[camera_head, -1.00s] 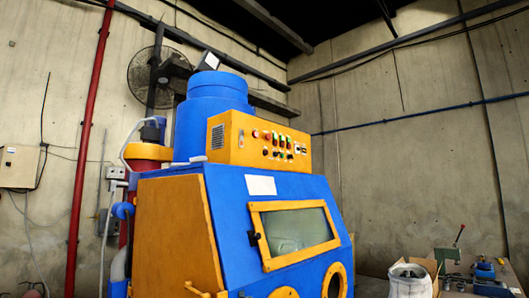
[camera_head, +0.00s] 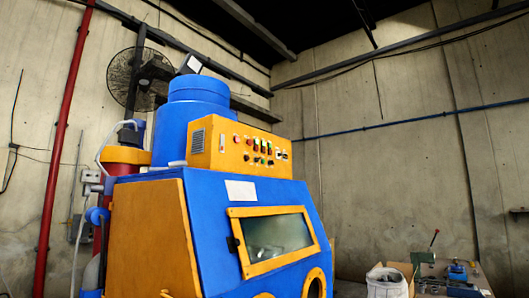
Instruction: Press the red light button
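Neither of my grippers is in the head view.
The machine has an orange-framed window (camera_head: 275,240) and a round orange port (camera_head: 315,284). A red pipe (camera_head: 63,150) and a wall fan (camera_head: 128,75) are on the left. A white sack (camera_head: 386,284) and a bench with tools (camera_head: 455,283) stand at the lower right.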

